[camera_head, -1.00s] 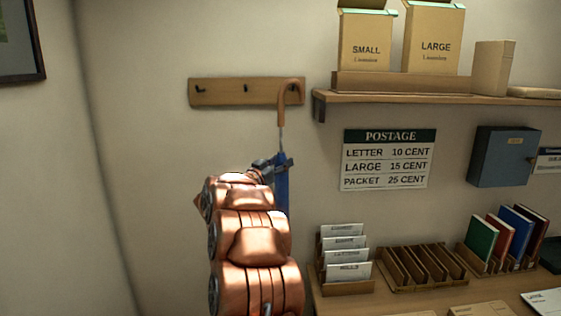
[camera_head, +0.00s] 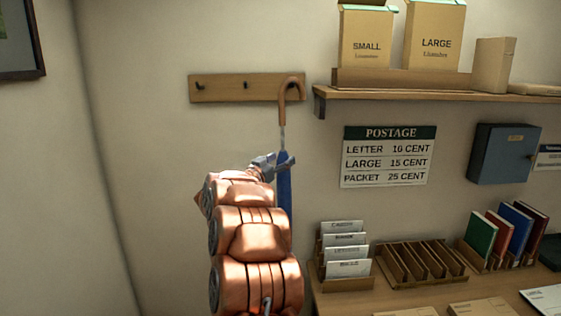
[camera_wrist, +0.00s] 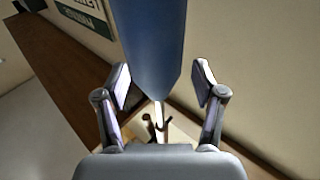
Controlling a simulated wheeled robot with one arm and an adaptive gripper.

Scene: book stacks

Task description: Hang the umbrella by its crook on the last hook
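The wooden rail (camera_head: 225,89) is on the wall in the head view, with two dark hooks showing at its left and middle. The umbrella (camera_head: 285,185) is upright, its tan crook (camera_head: 291,83) in front of the rail's right end. The crook hides the last hook there, so I cannot tell whether it rests on it. My gripper (camera_head: 272,165) is beside the top of the blue canopy. In the wrist view my gripper's fingers (camera_wrist: 163,84) are spread either side of the blue canopy (camera_wrist: 155,45), with gaps showing on both sides.
A wall shelf (camera_head: 420,97) with cartons is just right of the rail. A postage sign (camera_head: 388,157) and a blue-grey box (camera_head: 502,153) are on the wall. Below right, a desk (camera_head: 400,297) holds a letter rack, a slotted tray and books. The wall left of my arm is clear.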

